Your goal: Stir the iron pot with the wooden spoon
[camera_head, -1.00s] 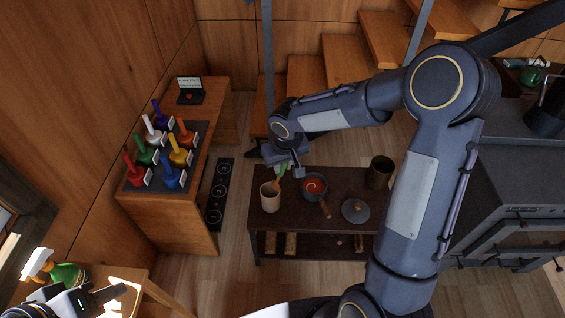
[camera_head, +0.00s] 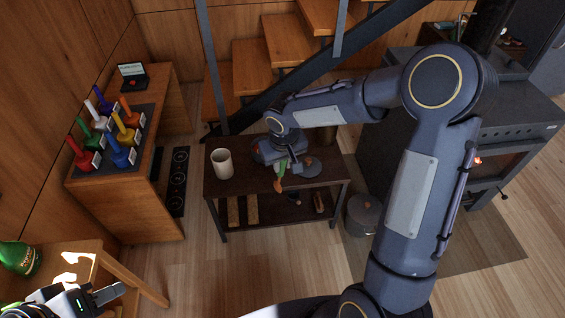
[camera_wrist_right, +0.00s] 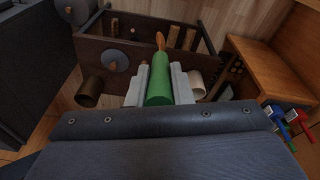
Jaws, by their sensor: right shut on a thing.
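My right gripper (camera_head: 284,166) is shut on the wooden spoon's green handle (camera_wrist_right: 159,82). The spoon's wooden end (camera_head: 278,186) points down, and it also shows in the right wrist view (camera_wrist_right: 160,41). In the head view the spoon is right of the cream cup (camera_head: 222,164) and clear of it. The dark iron pot (camera_head: 258,152) is mostly hidden behind my right gripper and wrist; I cannot make out its contents now. I cannot tell the spoon's height relative to the pot. My left gripper (camera_head: 98,298) is at the lower left, its fingers only partly visible.
The dark low table (camera_head: 215,185) also bears a grey lid (camera_head: 313,168) and a brown canister (camera_head: 328,136). A lidded grey bin (camera_head: 363,216) stands on the floor beside it. A stove is at the right. Coloured bells (camera_head: 122,155) stand on the left bench.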

